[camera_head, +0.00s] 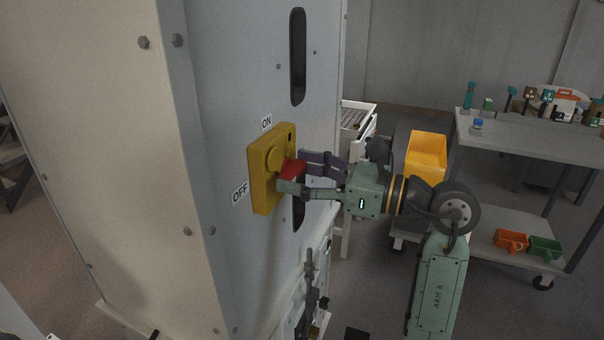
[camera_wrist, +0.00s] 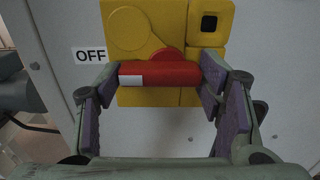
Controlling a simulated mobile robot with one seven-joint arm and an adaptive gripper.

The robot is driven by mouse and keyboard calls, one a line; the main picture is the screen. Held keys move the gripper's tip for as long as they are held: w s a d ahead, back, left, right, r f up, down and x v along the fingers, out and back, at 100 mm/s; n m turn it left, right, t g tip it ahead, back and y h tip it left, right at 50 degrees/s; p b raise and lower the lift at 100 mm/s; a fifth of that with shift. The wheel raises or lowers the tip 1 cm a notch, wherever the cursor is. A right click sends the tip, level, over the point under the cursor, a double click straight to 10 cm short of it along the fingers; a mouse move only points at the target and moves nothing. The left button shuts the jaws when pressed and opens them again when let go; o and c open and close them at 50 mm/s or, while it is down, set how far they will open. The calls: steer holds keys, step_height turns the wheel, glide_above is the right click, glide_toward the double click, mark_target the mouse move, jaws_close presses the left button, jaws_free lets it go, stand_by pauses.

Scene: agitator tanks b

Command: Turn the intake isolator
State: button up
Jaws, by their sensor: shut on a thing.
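The intake isolator is a yellow box (camera_head: 263,188) on the side of a tall grey cabinet, with a round yellow boss and a red handle (camera_head: 293,169). An ON label (camera_head: 267,122) is above the box and an OFF label (camera_head: 240,192) is to its left. In the wrist view the red handle (camera_wrist: 160,73) lies level across the yellow plate (camera_wrist: 150,99), its white patch towards the OFF label (camera_wrist: 90,56). My gripper (camera_head: 300,174) is shut on the handle, one finger at each end. The fingers partly hide the handle in the head view.
The cabinet face (camera_head: 230,80) has a slot above the isolator and another partly hidden behind my gripper. Dark levers (camera_head: 309,280) stick out below. A trolley (camera_head: 540,135) with bottles and bins stands at right, near a yellow bin (camera_head: 426,152). Floor shows between cabinet and trolley.

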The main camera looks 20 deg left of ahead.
steer(key=shift+c, duration=1.2)
steer(key=shift+m, duration=0.3)
steer(key=m, duration=0.3)
steer(key=shift+r+m, duration=0.1)
steer(key=shift+m, duration=0.2)
steer(key=m, duration=0.4)
steer(key=shift+w+r+m, duration=0.1)
steer(key=shift+m, duration=0.2)
steer(key=m, duration=0.4)
steer(key=shift+w+r+m, duration=0.1)
steer(key=shift+m, duration=0.2)
steer(key=shift+w+m+p, duration=0.15)
steer(key=shift+m+p, duration=0.2)
steer(key=shift+m, duration=1.85)
